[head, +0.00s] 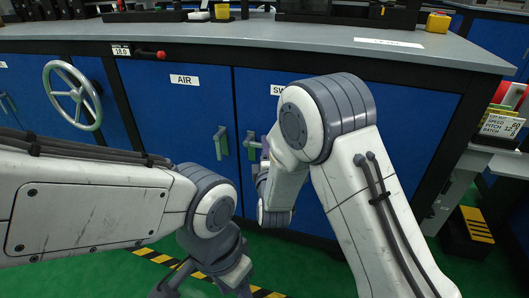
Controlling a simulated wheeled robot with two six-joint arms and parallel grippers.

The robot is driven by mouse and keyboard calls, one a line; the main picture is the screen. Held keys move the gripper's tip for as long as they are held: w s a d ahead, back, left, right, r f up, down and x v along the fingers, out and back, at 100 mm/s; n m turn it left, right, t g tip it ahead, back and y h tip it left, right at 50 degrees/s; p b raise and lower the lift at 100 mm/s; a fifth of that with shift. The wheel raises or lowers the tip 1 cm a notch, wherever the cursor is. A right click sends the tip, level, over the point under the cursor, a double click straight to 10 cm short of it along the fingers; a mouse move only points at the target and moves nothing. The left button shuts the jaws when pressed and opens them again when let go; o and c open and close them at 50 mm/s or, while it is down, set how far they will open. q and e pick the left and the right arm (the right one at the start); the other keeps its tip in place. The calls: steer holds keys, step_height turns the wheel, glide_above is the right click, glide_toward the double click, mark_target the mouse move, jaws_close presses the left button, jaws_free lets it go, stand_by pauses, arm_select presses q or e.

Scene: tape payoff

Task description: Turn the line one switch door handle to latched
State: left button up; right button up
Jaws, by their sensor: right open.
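The SWITCH door (330,215) is the blue cabinet door on the right. Its label is mostly covered by my right arm. Its grey-green handle (251,146) shows at the door's left edge, partly hidden, so its exact angle is hard to tell. My right gripper (263,152) is open, close to the right side of this handle; the pictures do not settle whether it touches. My left arm comes in from the left, and its dark end, the left gripper (205,287), hangs low at the bottom edge, partly cut off; its jaws are unclear.
The AIR door (175,110) has a similar upright handle (221,143) just left. The grey bench top (300,38) overhangs the doors. A sign stand (500,127) is at right. Green floor has striped tape.

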jaws_close()
stand_by(1.5)
